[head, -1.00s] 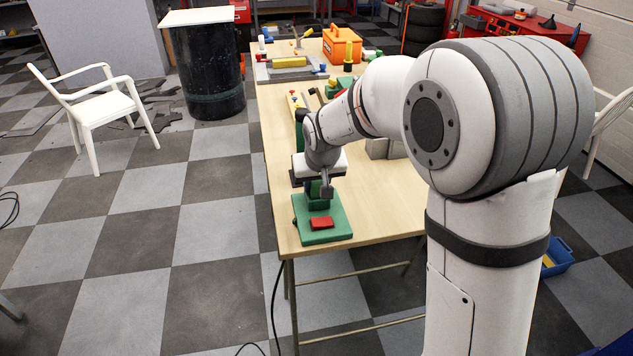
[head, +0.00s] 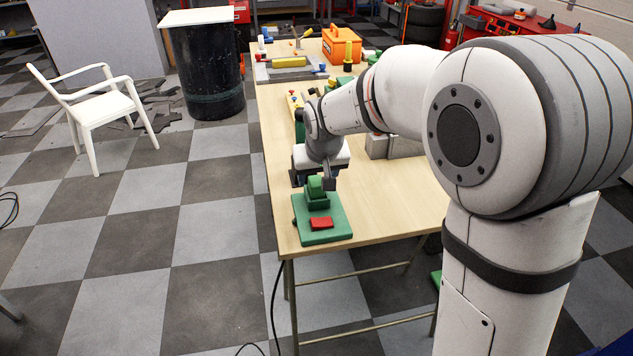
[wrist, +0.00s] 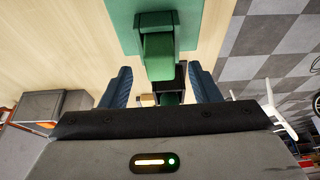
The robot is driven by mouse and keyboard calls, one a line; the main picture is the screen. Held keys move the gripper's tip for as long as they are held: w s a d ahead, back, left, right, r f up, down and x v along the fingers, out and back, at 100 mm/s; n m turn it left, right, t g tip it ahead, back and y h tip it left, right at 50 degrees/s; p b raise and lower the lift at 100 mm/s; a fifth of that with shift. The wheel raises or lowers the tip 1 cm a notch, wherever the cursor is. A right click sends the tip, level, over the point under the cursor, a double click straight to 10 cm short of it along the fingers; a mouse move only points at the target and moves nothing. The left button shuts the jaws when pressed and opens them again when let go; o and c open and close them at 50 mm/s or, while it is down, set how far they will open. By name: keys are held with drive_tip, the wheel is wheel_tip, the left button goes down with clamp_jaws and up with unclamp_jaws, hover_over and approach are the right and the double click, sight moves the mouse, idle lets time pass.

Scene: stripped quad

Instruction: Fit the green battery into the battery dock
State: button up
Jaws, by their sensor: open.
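The battery dock (head: 318,236) is a green base with a raised green holder and a red block, near the left front corner of the table. It also shows at the top of the wrist view (wrist: 122,22). The green battery (head: 315,184) stands upright in the holder, its upper part showing above it. How deep it sits I cannot tell. My gripper (wrist: 162,82) is open and empty.
The wooden table (head: 390,200) has bare top right of the dock. Grey blocks (head: 377,147) stand behind my arm. An orange toolbox (head: 342,44) and a grey tray (head: 272,73) sit farther back. A white chair (head: 103,102) and a black drum (head: 205,80) stand left of the table.

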sight(319, 200)
drive_tip(key=shift+v, duration=2.1)
drive_tip(key=s+d+m, duration=0.1)
drive_tip(key=s+d, duration=0.8)
drive_tip(key=s, duration=0.2)
drive_tip(key=s+d+f+m+g+h, duration=0.1)
drive_tip(key=s+d+m, duration=0.1)
drive_tip(key=s+d, duration=0.7)
drive_tip(key=s, duration=0.3)
drive_tip(key=shift+s+d+f+g, duration=0.25)
drive_tip(key=shift+f+g, duration=0.05)
drive_tip(key=shift+f, duration=0.05)
drive_tip(key=shift+c, duration=0.4)
